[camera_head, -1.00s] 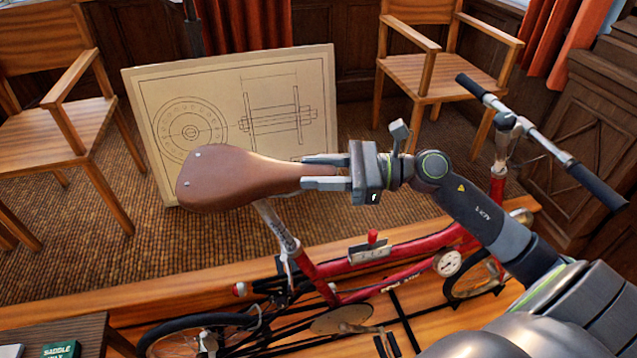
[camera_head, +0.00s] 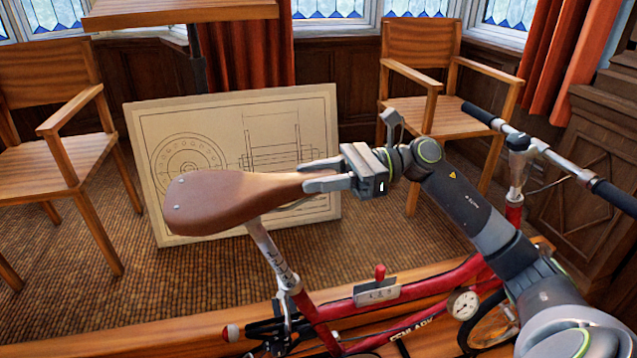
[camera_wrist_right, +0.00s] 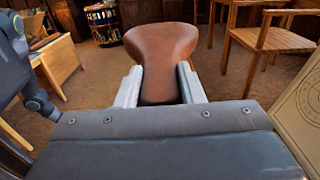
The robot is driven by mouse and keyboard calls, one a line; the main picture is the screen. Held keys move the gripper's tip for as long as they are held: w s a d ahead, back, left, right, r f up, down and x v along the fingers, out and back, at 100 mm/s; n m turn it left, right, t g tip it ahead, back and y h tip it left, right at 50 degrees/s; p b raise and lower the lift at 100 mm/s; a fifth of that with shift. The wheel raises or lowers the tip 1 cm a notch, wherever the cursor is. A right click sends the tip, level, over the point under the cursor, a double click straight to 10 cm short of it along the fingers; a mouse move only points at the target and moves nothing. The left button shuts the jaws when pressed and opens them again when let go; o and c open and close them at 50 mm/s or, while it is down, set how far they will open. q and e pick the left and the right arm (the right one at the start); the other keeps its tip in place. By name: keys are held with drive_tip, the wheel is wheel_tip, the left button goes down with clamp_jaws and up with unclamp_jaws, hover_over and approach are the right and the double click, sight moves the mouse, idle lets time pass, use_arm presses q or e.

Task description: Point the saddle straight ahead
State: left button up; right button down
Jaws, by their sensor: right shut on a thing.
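The brown leather saddle (camera_head: 228,198) tops the seat post (camera_head: 272,256) of a red bicycle (camera_head: 420,293). Its wide end is at the left and its narrow nose points right, roughly toward the handlebar (camera_head: 548,152). My right gripper (camera_head: 322,175) is shut on the saddle's nose, a finger on each side. In the right wrist view the saddle (camera_wrist_right: 160,50) stretches away from my right gripper (camera_wrist_right: 159,88), wide end far off. Whether the nose lines up exactly with the frame I cannot tell. My left gripper is not in view in the head view.
A drawing board (camera_head: 238,135) with a wheel drawing leans behind the saddle. Wooden chairs stand at the left (camera_head: 60,150) and back right (camera_head: 425,80). A small box with a red knob (camera_head: 378,288) sits on the bicycle's top tube.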

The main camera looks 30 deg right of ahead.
drive_tip(key=shift+r, duration=0.1)
drive_tip(key=c, duration=1)
unclamp_jaws()
drive_tip(key=shift+o, duration=0.2)
drive_tip(key=shift+d, duration=0.35)
drive_tip(key=b+v, duration=0.3)
drive_tip(key=v, duration=0.8)
drive_tip(key=shift+s, duration=0.15)
